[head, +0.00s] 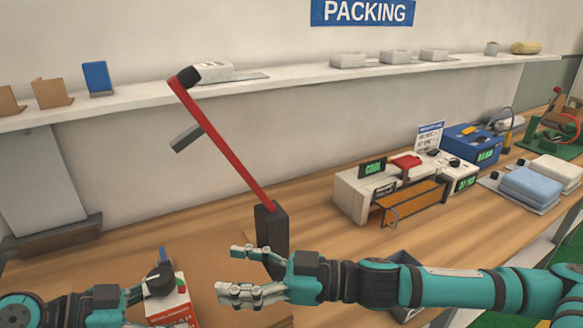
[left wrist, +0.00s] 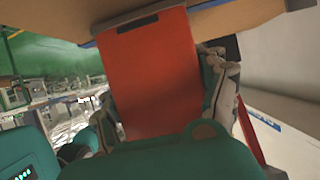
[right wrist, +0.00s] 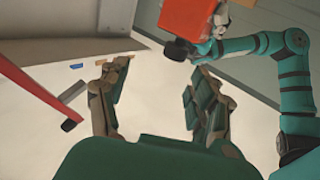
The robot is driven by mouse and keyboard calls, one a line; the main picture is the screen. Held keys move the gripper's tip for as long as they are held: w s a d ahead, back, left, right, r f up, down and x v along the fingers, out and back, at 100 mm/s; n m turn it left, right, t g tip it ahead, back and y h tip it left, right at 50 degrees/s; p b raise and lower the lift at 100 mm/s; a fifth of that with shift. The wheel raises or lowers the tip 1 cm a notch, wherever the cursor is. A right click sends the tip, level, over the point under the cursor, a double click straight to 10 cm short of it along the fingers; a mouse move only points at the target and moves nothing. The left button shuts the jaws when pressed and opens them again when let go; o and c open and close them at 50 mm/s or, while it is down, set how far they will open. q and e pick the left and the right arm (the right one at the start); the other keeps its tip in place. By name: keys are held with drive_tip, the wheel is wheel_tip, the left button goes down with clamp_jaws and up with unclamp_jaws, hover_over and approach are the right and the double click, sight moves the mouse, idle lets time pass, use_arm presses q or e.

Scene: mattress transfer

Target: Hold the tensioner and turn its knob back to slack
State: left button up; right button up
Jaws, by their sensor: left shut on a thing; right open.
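The tensioner appears to be the red box-like body (head: 176,312) with white print at the bottom of the head view. My left gripper (head: 160,284) is shut on it. The red body (left wrist: 160,80) fills the middle of the left wrist view. In the right wrist view the red body (right wrist: 187,18) is at the top, with a dark round knob (right wrist: 178,49) sticking out. My right gripper (head: 232,268) is open, to the right of the tensioner and apart from it. Its fingers (right wrist: 155,95) are spread with nothing between them.
A long red lever (head: 228,148) on a black base (head: 270,228) rises just behind my right gripper. A white machine with an orange rack (head: 412,203) stands to the right on the wooden table (head: 335,255). A blue box (head: 470,145) and a folded pad (head: 530,185) lie farther right.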

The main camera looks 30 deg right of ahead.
use_arm(q)
drive_tip(key=shift+w, duration=0.1)
use_arm(e)
drive_tip(key=w+d+r+t, duration=0.2)
drive_tip(key=w+d, duration=0.6)
drive_tip(key=d, duration=0.1)
drive_tip(key=w+d+r+n+t, duration=0.1)
drive_tip(key=w+d+r+t, duration=0.2)
drive_tip(key=w+d, duration=0.5)
drive_tip(key=shift+w+d+r+h, duration=0.35)
drive_tip(key=shift+d+h, duration=0.05)
drive_tip(key=shift+d, duration=0.25)
use_arm(q)
drive_tip(key=o, duration=1.8)
